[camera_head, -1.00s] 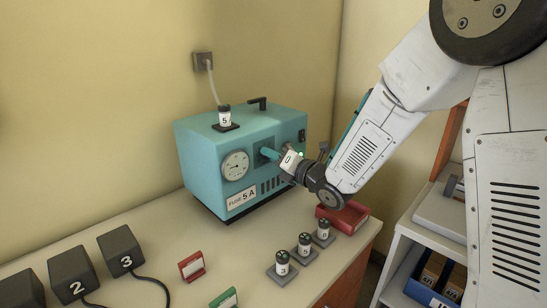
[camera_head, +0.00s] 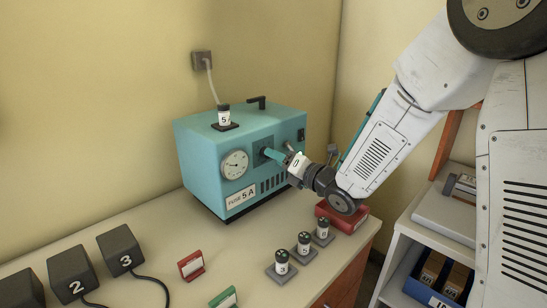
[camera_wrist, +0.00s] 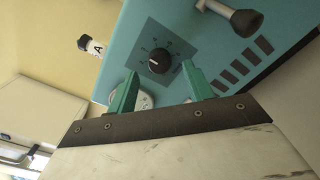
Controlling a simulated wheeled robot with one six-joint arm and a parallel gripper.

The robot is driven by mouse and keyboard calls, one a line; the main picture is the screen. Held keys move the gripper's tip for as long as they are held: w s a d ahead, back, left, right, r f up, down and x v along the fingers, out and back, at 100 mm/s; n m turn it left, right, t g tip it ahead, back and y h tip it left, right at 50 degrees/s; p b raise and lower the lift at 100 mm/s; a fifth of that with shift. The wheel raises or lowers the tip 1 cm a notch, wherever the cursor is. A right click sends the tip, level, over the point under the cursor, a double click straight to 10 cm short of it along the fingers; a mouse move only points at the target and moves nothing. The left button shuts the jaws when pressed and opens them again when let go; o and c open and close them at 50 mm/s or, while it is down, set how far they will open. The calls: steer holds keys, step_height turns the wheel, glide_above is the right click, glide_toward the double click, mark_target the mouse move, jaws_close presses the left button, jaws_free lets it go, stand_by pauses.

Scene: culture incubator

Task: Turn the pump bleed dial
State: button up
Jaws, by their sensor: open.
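The pump is a teal box (camera_head: 205,165) on the bench, with a round gauge (camera_head: 235,164) and a "FUSE 5A" label on its front. In the wrist view the bleed dial (camera_wrist: 158,63) is a small black knob with a pale mark, on a dark square plate (camera_wrist: 152,42) with scale marks. My gripper (camera_head: 269,152) is at the pump's front, right of the gauge, and hides the dial in the head view. In the wrist view my gripper (camera_wrist: 160,70) is open, with one teal finger on each side of the dial's line. It holds nothing; finger contact with the dial cannot be told.
A capped vial (camera_head: 224,115) and a black handle (camera_head: 257,102) are on top of the pump. Several vials on grey bases (camera_head: 304,243), a red box (camera_head: 345,214) and numbered black blocks (camera_head: 123,250) stand on the bench. A shelf (camera_head: 440,215) stands at right.

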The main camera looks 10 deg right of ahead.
steer(key=v, duration=0.5)
steer(key=s+d+r+m+g+h, duration=0.1)
steer(key=s+d+m+g+h, duration=0.1)
steer(key=s+d+m+h, duration=0.6)
steer(key=s+d+r+m+g+h, duration=0.1)
steer(key=d+r+m+g+h, duration=0.3)
steer(key=m, duration=0.8)
steer(key=s+f+m+g+y, duration=0.1)
steer(key=s+m+g, duration=0.6)
steer(key=s+m, duration=0.7)
steer(key=s, duration=1.1)
steer(key=shift+d+f, duration=0.2)
steer(key=shift+f, duration=0.05)
